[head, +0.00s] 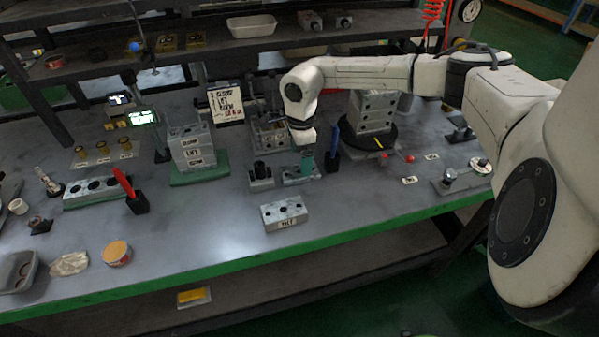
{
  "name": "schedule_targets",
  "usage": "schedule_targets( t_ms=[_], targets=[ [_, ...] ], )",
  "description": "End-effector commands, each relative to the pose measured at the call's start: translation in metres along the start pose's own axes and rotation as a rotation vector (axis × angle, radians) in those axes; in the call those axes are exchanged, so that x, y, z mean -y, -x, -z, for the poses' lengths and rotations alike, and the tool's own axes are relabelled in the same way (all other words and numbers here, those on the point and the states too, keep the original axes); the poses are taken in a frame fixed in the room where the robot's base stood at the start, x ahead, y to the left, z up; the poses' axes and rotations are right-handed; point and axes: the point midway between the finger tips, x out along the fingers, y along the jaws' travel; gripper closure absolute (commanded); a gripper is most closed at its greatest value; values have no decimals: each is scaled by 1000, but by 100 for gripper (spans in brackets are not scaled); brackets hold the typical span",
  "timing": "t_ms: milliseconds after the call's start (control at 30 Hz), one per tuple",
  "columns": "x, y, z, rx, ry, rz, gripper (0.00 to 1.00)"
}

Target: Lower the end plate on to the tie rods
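My gripper (304,152) points down over the middle of the bench, at a small teal-green piece (302,170) on a low stand. The fingers are too small and dark to show whether they are open or hold anything. A pale rectangular block with dark holes and a label (285,213) lies flat on the bench in front of my gripper. A labelled stack of grey blocks (192,147) stands on a green base to the left. Another grey stack (371,112) stands on a black round turntable, partly behind my arm. I cannot tell which piece is the end plate, and no tie rods show clearly.
A black holder with a blue handle (333,150) stands close right of my gripper. A red-handled tool (128,188) stands in a holder at left. A written sign (226,105) stands behind. The front centre-left of the bench (200,225) is clear.

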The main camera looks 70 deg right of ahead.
Motion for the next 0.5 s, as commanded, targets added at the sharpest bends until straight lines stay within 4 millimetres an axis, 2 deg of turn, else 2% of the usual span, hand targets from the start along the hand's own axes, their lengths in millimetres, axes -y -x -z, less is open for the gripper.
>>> schedule_targets(
  t_ms=[233,500],
  targets=[
    [-4,-35,-4,1,-3,-3,8],
    [-3,-45,-4,0,0,-1,8]
  ],
)
